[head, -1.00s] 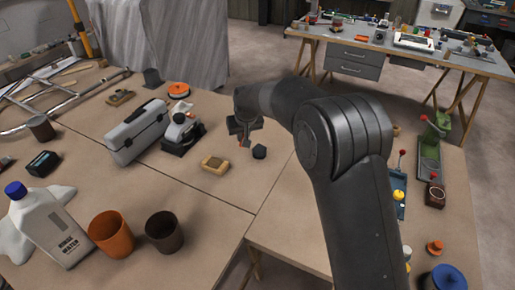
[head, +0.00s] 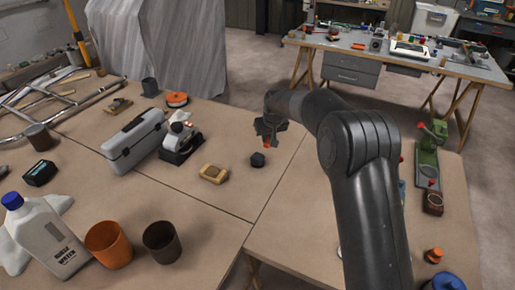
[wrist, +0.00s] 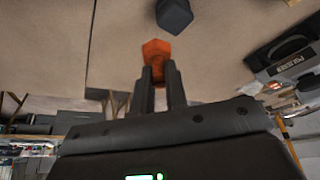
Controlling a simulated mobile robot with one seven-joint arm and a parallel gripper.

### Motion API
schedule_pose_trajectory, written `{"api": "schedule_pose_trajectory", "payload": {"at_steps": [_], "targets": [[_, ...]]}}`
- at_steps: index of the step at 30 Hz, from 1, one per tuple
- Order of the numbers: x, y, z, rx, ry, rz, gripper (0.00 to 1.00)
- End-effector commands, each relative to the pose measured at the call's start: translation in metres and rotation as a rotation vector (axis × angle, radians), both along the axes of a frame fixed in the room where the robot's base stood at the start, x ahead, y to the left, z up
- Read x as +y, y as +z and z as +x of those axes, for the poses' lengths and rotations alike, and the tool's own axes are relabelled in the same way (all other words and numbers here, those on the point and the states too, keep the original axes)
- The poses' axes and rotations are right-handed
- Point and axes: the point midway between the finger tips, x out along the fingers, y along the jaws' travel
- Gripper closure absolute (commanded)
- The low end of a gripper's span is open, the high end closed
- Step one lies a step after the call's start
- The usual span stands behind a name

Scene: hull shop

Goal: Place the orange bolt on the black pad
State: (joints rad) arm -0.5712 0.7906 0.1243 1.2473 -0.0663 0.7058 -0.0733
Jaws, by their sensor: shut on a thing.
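My gripper (head: 267,139) is shut on the orange bolt (wrist: 158,49), whose six-sided head shows beyond the fingertips in the wrist view. In the head view the bolt (head: 267,145) is a small orange patch under the fingers; its shaft is hidden. A small dark, many-sided block (head: 258,160) sits on the table just below and left of the gripper in the head view. It also shows in the wrist view (wrist: 174,15), apart from the bolt. I cannot tell whether this block is the black pad; no other plainly flat black pad stands out.
A tan block (head: 214,174), a white-and-black device (head: 180,140) and a grey toolbox (head: 133,142) stand to the left. An orange cup (head: 108,245) and a dark cup (head: 162,242) are nearer. The table around the dark block is clear.

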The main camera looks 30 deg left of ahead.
Motion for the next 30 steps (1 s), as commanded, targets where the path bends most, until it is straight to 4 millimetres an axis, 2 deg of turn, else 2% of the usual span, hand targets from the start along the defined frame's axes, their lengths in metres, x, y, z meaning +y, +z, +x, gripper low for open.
{"api": "schedule_pose_trajectory", "payload": {"at_steps": [1, 3, 8, 11, 19, 30], "targets": [[0.012, -0.007, -0.002, 0.001, 0.003, -0.001, 1.0], [0.024, -0.014, -0.003, 0.001, 0.002, -0.001, 1.0], [0.038, -0.022, -0.004, 0.0, -0.001, 0.001, 1.0], [0.04, -0.027, -0.005, 0.0, -0.001, 0.0, 1.0], [0.039, -0.063, -0.005, 0.001, -0.001, 0.0, 1.0], [0.039, -0.067, -0.005, 0.0, -0.001, 0.0, 1.0]]}}
